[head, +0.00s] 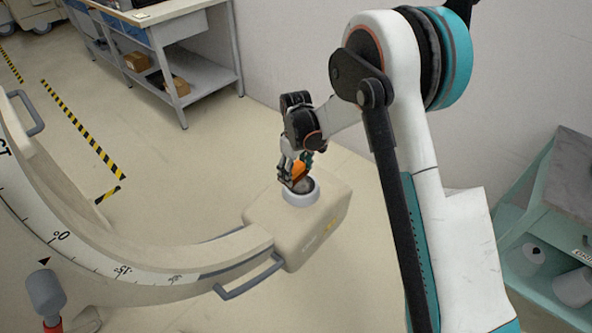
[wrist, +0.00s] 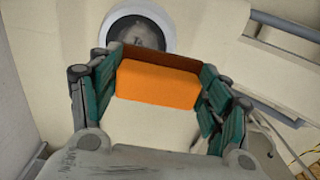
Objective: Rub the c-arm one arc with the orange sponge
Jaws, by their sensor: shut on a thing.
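The orange sponge (wrist: 158,84) has a brown layer along its far edge. My gripper (wrist: 160,80) is shut on it, with a teal-padded finger on each side. In the head view, the sponge (head: 300,169) shows partly between the fingers of my gripper (head: 297,172), over the round cap on the c-arm's end block. The c-arm (head: 190,250) is a large beige curved arc with a degree scale, running from the left to that block. The wrist view shows the round white-ringed cap (wrist: 142,32) just beyond the sponge. I cannot tell whether the sponge touches it.
Grey handles (head: 248,280) stick out from the c-arm. A grey workbench (head: 190,30) with boxes stands at the back. A teal cart (head: 540,215) with white rolls is at the right. The floor (head: 190,130) behind the arc is clear, with yellow-black tape.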

